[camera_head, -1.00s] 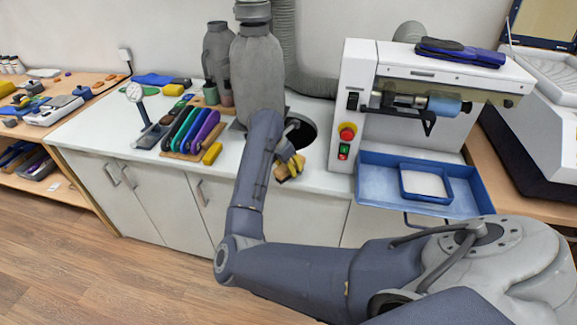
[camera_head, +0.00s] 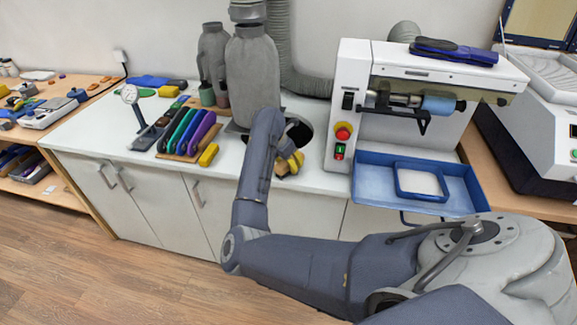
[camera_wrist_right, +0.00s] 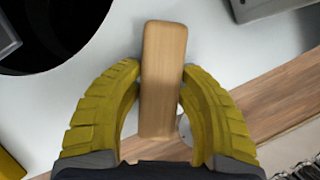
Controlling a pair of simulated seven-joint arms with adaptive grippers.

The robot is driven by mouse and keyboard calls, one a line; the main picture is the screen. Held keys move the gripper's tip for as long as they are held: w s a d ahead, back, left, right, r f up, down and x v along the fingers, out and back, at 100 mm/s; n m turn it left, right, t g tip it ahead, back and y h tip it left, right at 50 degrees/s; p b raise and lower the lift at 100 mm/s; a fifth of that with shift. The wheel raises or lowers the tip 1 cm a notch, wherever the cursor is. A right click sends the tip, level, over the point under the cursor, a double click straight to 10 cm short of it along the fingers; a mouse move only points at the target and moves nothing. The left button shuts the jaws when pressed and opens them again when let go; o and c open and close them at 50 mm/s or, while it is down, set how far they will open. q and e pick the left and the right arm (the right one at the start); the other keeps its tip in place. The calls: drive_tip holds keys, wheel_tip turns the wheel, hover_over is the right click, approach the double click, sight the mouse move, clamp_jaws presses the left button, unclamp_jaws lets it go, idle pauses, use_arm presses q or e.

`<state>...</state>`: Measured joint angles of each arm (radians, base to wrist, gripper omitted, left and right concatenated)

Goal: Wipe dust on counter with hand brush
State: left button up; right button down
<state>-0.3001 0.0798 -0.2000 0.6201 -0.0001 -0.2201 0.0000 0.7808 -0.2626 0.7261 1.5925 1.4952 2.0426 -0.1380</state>
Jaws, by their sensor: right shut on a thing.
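My right gripper (camera_head: 289,163) is at the front edge of the white counter (camera_head: 95,138), beside a round black opening. Its yellow fingers are shut on the hand brush (camera_wrist_right: 163,70), whose pale wooden body shows between them in the right wrist view. The brush also shows as a small tan part (camera_head: 282,168) in the head view. Its bristles are hidden, and I cannot tell whether it touches the counter. No dust can be made out. My left gripper is not in view.
The round black opening (camera_head: 300,131) lies just behind the gripper. A grey bottle-shaped thing (camera_head: 252,80) stands behind it. A yellow block (camera_head: 208,155) and a rack of coloured tools (camera_head: 186,135) are to the left. A white machine (camera_head: 345,75) and blue tray (camera_head: 375,190) are to the right.

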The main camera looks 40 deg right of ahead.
sight(301, 170)
drive_tip(key=shift+w+d+f, duration=0.15)
drive_tip(key=shift+w+d, duration=0.45)
drive_tip(key=shift+d, duration=0.2)
drive_tip(key=shift+w+d+f, duration=0.1)
drive_tip(key=shift+w+d, duration=0.5)
drive_tip(key=shift+d, duration=0.2)
drive_tip(key=shift+s+d, duration=0.1)
drive_tip(key=shift+d, duration=0.05)
drive_tip(key=shift+s+d+r, duration=0.1)
drive_tip(key=shift+s+d, duration=0.25)
drive_tip(key=shift+s, duration=0.1)
drive_tip(key=shift+s+a+r, duration=0.15)
drive_tip(key=shift+s+a, duration=1.1)
drive_tip(key=shift+a, duration=0.3)
drive_tip(key=shift+s+a+r, duration=0.1)
drive_tip(key=shift+s+a, duration=1.15)
drive_tip(key=shift+a, duration=0.25)
drive_tip(key=shift+s+d+f, duration=0.1)
drive_tip(key=shift+s+d, duration=0.35)
drive_tip(key=shift+s, duration=0.1)
drive_tip(key=shift+w+d+f, duration=0.1)
drive_tip(key=shift+w+d, duration=0.5)
drive_tip(key=shift+d, duration=0.2)
drive_tip(key=shift+w+d+f, duration=0.1)
drive_tip(key=shift+w+d, duration=0.5)
drive_tip(key=shift+d, duration=0.2)
drive_tip(key=shift+w+d+r, duration=0.15)
drive_tip(key=shift+w+d, duration=1.15)
drive_tip(key=shift+d, duration=0.25)
